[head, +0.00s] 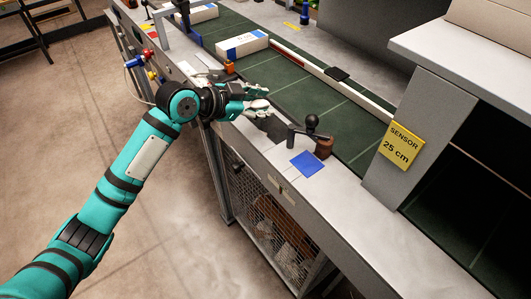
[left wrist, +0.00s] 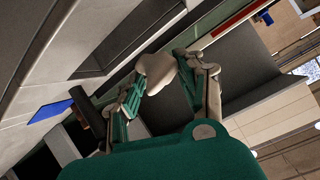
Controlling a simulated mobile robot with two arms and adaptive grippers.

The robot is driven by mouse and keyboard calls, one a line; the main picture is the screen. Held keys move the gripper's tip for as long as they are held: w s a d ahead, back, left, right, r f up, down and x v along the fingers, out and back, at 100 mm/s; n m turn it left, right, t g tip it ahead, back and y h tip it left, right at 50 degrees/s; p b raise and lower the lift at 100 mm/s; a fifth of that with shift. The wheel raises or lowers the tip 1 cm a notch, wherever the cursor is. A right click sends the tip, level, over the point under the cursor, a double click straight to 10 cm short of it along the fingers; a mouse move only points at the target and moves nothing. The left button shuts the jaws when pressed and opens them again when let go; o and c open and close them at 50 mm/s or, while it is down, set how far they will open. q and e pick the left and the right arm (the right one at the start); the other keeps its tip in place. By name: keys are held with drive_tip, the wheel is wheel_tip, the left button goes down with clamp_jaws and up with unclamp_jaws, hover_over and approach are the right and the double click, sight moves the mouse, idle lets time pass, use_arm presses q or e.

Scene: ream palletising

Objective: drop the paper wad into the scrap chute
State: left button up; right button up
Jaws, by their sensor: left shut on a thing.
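The paper wad (left wrist: 156,72) is a pale, rounded lump between the fingertips of my left gripper (left wrist: 163,80) in the left wrist view. The fingers are closed on its two sides. In the head view my left gripper (head: 258,98) is over the grey ledge beside the green conveyor, and the fingers make the wad hard to pick out. A dark patch on the ledge just below the gripper may be the scrap chute's mouth, but I cannot tell. Below the ledge is a mesh-sided bin (head: 272,228) with crumpled pale scraps inside. My right gripper is not in view.
A black-knobbed lever (head: 311,122) with a brown block (head: 323,148) stands on the ledge, right of the gripper, near a blue square (head: 309,164). A wrapped ream (head: 243,45) lies on the green conveyor (head: 284,92). A grey housing with a yellow sensor sign (head: 401,146) stands at right.

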use_arm(q)
drive_tip(key=shift+s+a+r, duration=0.1)
drive_tip(key=o, duration=0.9)
drive_tip(key=shift+c, duration=0.2)
drive_tip(key=shift+a+r, duration=0.1)
drive_tip(key=shift+a, duration=0.05)
drive_tip(key=v, duration=1.1)
drive_tip(key=shift+s+a, duration=0.15)
drive_tip(key=shift+s, duration=0.05)
